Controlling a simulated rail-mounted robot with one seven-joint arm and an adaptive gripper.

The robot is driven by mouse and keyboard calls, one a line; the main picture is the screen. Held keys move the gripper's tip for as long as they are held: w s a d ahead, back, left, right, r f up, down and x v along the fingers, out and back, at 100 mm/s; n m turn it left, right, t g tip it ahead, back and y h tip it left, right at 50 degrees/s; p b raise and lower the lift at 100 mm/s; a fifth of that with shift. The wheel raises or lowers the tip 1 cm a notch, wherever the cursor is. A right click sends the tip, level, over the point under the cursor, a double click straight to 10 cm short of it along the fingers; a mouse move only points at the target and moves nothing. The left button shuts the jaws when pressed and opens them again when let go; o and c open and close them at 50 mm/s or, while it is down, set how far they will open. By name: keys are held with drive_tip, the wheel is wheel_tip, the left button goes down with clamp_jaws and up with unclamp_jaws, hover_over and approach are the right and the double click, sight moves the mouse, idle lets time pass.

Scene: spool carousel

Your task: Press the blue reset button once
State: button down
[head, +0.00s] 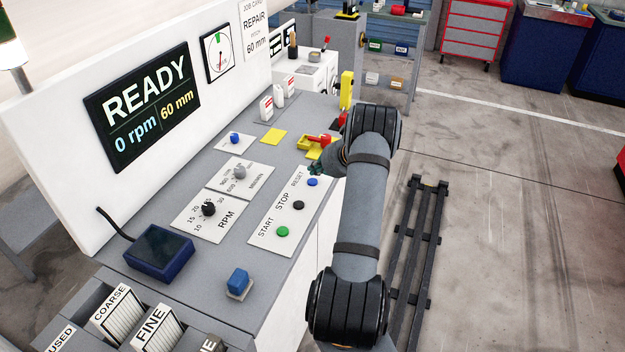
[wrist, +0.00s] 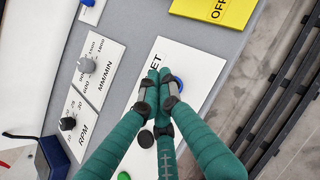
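The blue reset button (head: 312,182) sits at the far end of a white START/STOP/RESET plate (head: 270,237) on the grey console. In the wrist view the blue button (wrist: 177,83) is partly covered by my right finger. My gripper's green fingers (wrist: 159,76) are drawn together, tips side by side, just left of the button over the RESET lettering. They hold nothing. I cannot tell their height above the plate or any contact. In the head view my gripper (head: 317,168) is mostly hidden by my arm. The display (head: 145,105) reads READY, 0 rpm, 60 mm.
The black STOP button (head: 298,205) and green START button (head: 283,231) share the plate. The RPM knob (head: 208,209) and MM/MIN knob (head: 239,172) stand left of it. A yellow base with a red switch (head: 318,140) lies beyond. A blue block (head: 238,281) is nearer.

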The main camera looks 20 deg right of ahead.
sight(315, 181)
drive_tip(key=shift+r+p, duration=1.25)
drive_tip(key=shift+r, duration=0.75)
drive_tip(key=shift+f, duration=0.1)
